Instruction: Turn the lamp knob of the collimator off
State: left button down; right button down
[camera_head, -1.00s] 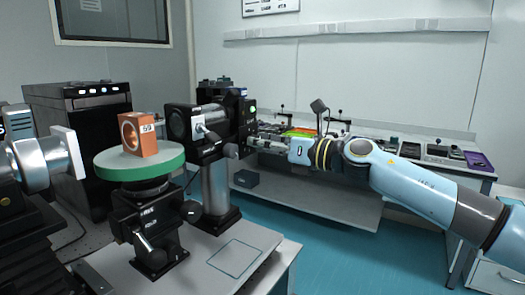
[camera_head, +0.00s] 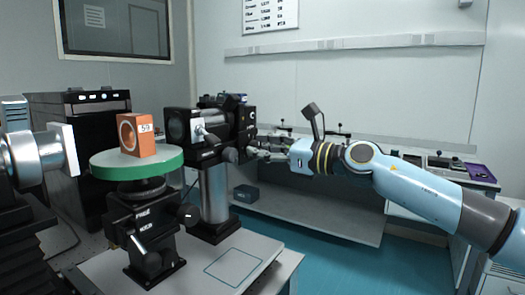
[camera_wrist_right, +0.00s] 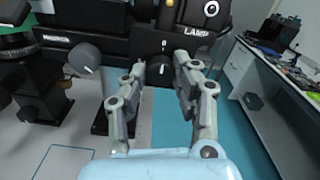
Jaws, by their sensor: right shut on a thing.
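The black collimator (camera_head: 225,125) stands on a grey post beside the green round stage. The right wrist view shows its panel with a LAMP label (camera_wrist_right: 195,32) and a "0" mark. My right gripper (camera_head: 252,149) reaches the collimator's right side from the right. In the right wrist view the right gripper (camera_wrist_right: 167,68) is shut around the small black lamp knob (camera_wrist_right: 165,71), just below the "0" mark. A white line shows on the knob, roughly upright; the fingers hide its sides. My left gripper is out of view.
A larger grey knob (camera_wrist_right: 84,62) sits left of the fingers. A silver cylinder (camera_head: 28,157) is at the left. A bench with small items stands behind my right arm.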

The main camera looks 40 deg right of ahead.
jog(key=shift+f, duration=0.2)
jog(key=c, duration=1)
grip_release()
jog(key=shift+r, duration=5.1)
